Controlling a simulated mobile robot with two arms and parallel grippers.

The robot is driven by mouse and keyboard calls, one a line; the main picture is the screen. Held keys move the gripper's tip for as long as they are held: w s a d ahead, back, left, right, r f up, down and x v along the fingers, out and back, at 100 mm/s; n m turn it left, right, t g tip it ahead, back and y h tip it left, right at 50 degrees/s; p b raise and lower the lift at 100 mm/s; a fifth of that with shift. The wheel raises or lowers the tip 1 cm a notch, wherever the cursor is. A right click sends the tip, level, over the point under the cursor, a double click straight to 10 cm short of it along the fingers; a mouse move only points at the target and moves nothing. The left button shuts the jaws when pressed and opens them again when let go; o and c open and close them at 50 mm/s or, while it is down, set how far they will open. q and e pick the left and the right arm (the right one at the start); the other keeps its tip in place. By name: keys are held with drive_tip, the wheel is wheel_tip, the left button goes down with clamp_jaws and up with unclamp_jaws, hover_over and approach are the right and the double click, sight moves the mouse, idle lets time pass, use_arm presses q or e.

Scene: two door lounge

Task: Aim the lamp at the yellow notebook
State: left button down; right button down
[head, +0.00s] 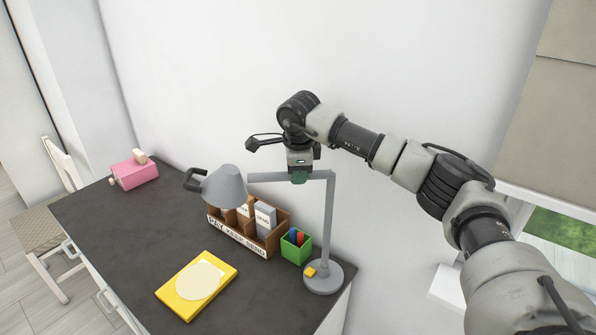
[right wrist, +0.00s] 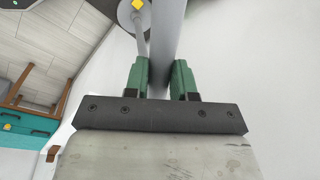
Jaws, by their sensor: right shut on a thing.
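The grey desk lamp stands on the dark desk, with a round base (head: 323,280), an upright pole (head: 328,225) and a level arm (head: 265,177). Its conical shade (head: 226,187) is at the arm's left end, with a dark looped handle (head: 195,181), and faces mostly downward. The yellow notebook (head: 212,263) lies flat near the desk's front edge, below the shade in the picture, with a pale round patch on it. My right gripper (head: 299,178) is shut on the lamp's arm near the pole; its green fingers (right wrist: 160,78) straddle the grey bar in the right wrist view. My left gripper is out of view.
A wooden letter organizer (head: 240,238) stands behind the notebook. A green pen cup (head: 296,246) is between it and the lamp base. A pink box (head: 135,174) sits at the far left. A chair (head: 55,215) stands beside the desk. The desk's left middle is clear.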

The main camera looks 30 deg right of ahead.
drive_tip(key=c, duration=0.9)
unclamp_jaws()
drive_tip(key=shift+r, duration=0.1)
drive_tip(key=shift+r, duration=0.3)
drive_tip(key=r+b, duration=0.1)
drive_tip(key=r, duration=0.2)
drive_tip(key=s+r+b, duration=0.1)
drive_tip(key=r, duration=0.2)
drive_tip(key=a+r, duration=0.1)
drive_tip(key=r, duration=0.2)
drive_tip(key=shift+s+r+b, duration=0.4)
